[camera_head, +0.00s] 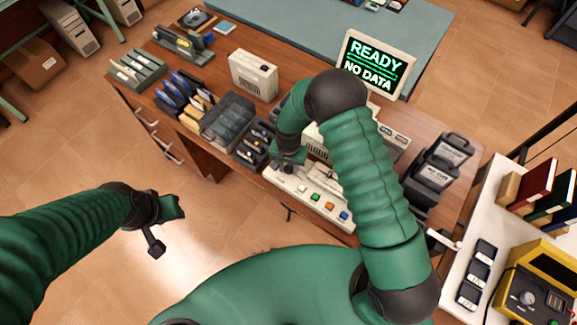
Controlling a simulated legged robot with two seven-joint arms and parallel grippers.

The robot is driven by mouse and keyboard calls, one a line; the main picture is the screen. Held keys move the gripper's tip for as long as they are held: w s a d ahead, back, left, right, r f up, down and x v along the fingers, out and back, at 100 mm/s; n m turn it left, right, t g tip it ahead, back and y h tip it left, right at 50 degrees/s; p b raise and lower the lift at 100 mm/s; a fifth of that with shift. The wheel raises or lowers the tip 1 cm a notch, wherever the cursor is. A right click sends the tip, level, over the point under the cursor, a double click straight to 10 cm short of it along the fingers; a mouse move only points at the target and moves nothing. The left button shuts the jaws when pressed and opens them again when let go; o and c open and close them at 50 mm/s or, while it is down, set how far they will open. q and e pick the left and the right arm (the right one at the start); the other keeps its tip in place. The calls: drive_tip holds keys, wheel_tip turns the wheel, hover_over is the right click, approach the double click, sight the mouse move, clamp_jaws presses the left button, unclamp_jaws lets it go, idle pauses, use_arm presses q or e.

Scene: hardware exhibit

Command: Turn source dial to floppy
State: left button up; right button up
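A cream control panel (318,199) with coloured buttons sits at the front edge of the wooden desk. My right gripper (287,160) reaches down to the panel's left end. Its fingers are small and dark here, so I cannot tell whether they are open or shut. The source dial is not clearly seen; the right gripper may cover it.
Floppy holders and a dark clear-lidded box (228,118) stand left of my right gripper. A beige drive box (253,75) is behind them. Black cases (440,165) stand at the desk's right. A white table (490,225) holds books and a yellow device (540,285).

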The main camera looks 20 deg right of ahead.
drive_tip(key=shift+c, duration=1.2)
drive_tip(key=shift+a, duration=0.1)
clamp_jaws()
drive_tip(key=shift+n, duration=0.3)
drive_tip(key=n, duration=0.1)
drive_tip(key=n+b, duration=0.1)
drive_tip(key=n, duration=0.1)
drive_tip(key=shift+s+d, duration=0.15)
drive_tip(key=shift+d, duration=0.05)
drive_tip(key=shift+d+n, duration=0.2)
drive_tip(key=shift+n, duration=1.8)
